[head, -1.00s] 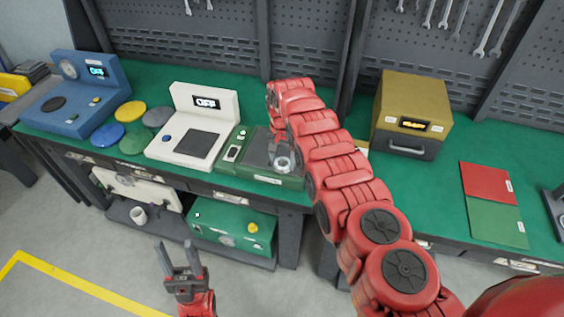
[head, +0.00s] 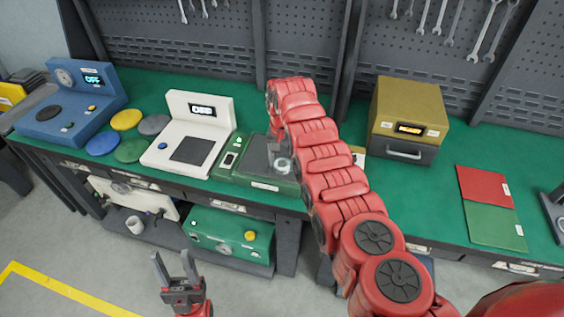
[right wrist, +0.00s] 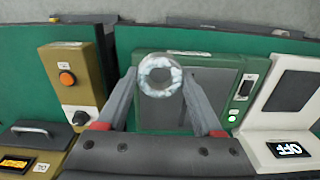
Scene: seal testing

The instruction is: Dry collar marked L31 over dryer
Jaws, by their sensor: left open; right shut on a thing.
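A pale, mottled ring-shaped collar (head: 283,168) is held over the dark plate of a green bench unit (head: 226,172), which appears to be the dryer. In the right wrist view the collar (right wrist: 146,76) sits between the fingertips of my right gripper (right wrist: 160,78), which is shut on it. The green unit (right wrist: 150,58) lies behind it, with a rocker switch and a lit green light. I cannot read a mark on the collar, nor tell its height above the plate. My left gripper (head: 174,264) is open and empty, low in front of the bench.
A white device reading OFF (head: 215,132) stands just left of the green unit. Further left are coloured discs (head: 126,120) and a blue device (head: 75,112). A gold oven-like box (head: 410,105) and a red and green mat (head: 490,222) are to the right.

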